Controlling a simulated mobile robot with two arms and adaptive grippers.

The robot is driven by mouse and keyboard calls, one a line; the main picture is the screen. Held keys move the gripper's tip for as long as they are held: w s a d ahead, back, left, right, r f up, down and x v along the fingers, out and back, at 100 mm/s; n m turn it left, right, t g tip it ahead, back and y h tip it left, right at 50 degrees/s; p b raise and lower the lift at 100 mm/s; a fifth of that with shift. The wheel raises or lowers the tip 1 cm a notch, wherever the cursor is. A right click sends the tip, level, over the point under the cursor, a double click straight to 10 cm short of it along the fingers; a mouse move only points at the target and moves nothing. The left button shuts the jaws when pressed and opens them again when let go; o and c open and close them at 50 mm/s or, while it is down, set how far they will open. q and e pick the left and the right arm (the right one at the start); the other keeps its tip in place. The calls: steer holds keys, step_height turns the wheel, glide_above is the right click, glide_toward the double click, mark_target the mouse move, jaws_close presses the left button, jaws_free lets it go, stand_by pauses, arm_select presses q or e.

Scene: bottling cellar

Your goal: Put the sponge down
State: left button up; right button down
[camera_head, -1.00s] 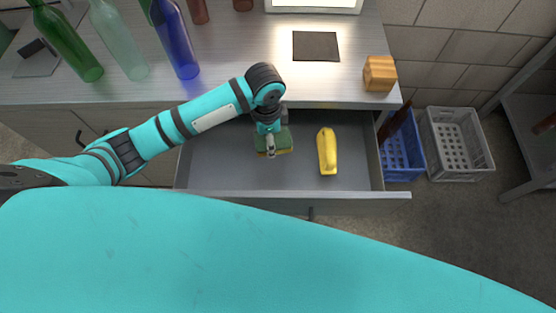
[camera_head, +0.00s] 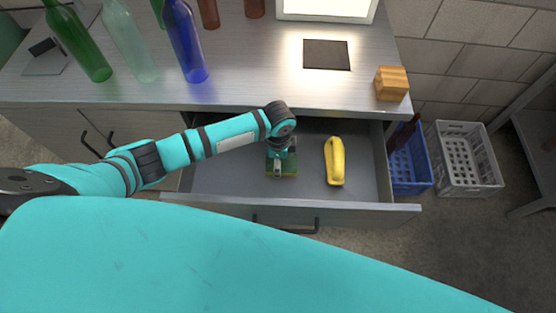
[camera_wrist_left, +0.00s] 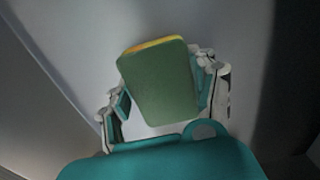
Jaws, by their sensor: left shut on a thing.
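The sponge (camera_head: 288,171) has a green face and a yellow layer, and is in my left gripper (camera_head: 280,172) in the head view. The gripper is shut on it, inside the outline of the open drawer (camera_head: 225,180). In the left wrist view the sponge (camera_wrist_left: 160,85) lies between the two fingers of my left gripper (camera_wrist_left: 165,95), its green face toward the camera. I cannot tell whether the sponge touches the drawer floor. My right gripper is not in view.
A yellow banana-shaped thing (camera_head: 335,161) lies in the drawer, right of the sponge. On the worktop (camera_head: 260,75) stand several bottles, a dark square mat (camera_head: 326,55) and a wooden block (camera_head: 391,83). Blue (camera_head: 411,170) and grey (camera_head: 465,160) crates stand at the right.

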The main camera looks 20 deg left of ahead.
arm_select(q)
steer(key=shift+f, duration=0.1)
steer(key=o, duration=1)
steer(key=shift+o, duration=0.6)
steer(key=shift+r, duration=0.45)
step_height(320, 180, up, 12)
steer(key=p, duration=0.1)
steer(key=shift+f, duration=0.25)
